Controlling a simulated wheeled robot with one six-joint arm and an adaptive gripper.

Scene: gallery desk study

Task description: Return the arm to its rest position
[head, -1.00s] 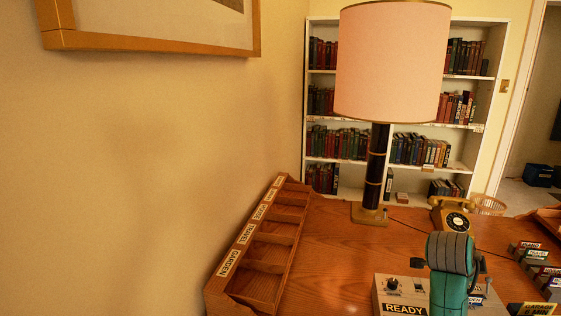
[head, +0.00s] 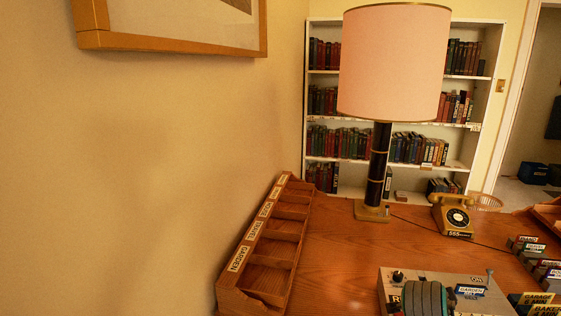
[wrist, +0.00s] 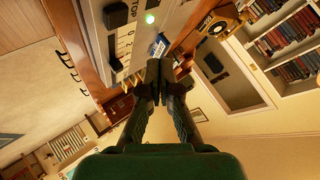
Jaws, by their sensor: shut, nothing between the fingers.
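My gripper (wrist: 152,82) shows in the wrist view with its dark fingers drawn together and nothing between them. It is in front of a grey control box (wrist: 150,35) with black knobs and a lit green lamp; I cannot tell the gap between them. In the head view only a rounded green and grey part of my arm shows at the bottom edge, covering part of the control box (head: 470,303). My gripper itself is outside the head view.
A wooden desk (head: 340,245) carries a labelled compartment rack (head: 248,250) along the wall, a pink-shaded lamp (head: 394,62), a yellow telephone (head: 452,214) and several labelled cassettes (head: 528,250) at right. A white bookcase (head: 325,178) stands behind. The desk's middle is clear.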

